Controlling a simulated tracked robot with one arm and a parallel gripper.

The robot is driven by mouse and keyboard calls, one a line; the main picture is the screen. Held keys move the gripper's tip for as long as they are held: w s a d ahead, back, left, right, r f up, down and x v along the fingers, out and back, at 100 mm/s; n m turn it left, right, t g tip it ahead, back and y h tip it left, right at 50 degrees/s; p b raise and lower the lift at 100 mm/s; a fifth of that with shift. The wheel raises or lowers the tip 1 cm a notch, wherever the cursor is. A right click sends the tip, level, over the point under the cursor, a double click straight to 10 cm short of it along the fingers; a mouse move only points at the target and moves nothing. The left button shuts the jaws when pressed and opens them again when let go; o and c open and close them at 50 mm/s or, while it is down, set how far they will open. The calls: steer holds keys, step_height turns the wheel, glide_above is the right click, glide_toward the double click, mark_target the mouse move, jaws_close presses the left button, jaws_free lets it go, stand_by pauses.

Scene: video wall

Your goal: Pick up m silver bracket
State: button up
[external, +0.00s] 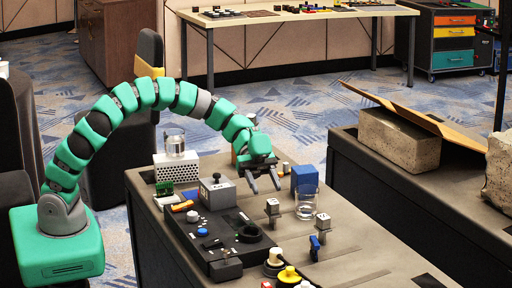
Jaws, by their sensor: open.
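My gripper (265,188) hangs over the table (345,225), its two dark fingers pointing down and apart, with nothing seen between them. A small silver block-like piece (272,207) stands upright just below and in front of the fingertips. A similar silver piece (322,221) stands farther right, near a blue clip-like part (315,246). Both silver pieces have dark marks on top, too small to read. I cannot tell which one is the m silver bracket. Whether the fingers touch the nearer piece is also unclear.
A clear glass (306,204) and a blue block (304,179) stand right of my gripper. A grey box (217,192) and a black control panel (222,240) lie left. A white perforated box (176,168) carries another glass. The right front tabletop is mostly clear.

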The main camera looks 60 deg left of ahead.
mark_target(272, 200)
steer(key=b+x, duration=0.2)
steer(key=x, duration=0.7)
steer(key=shift+w+a, duration=0.1)
jaws_close()
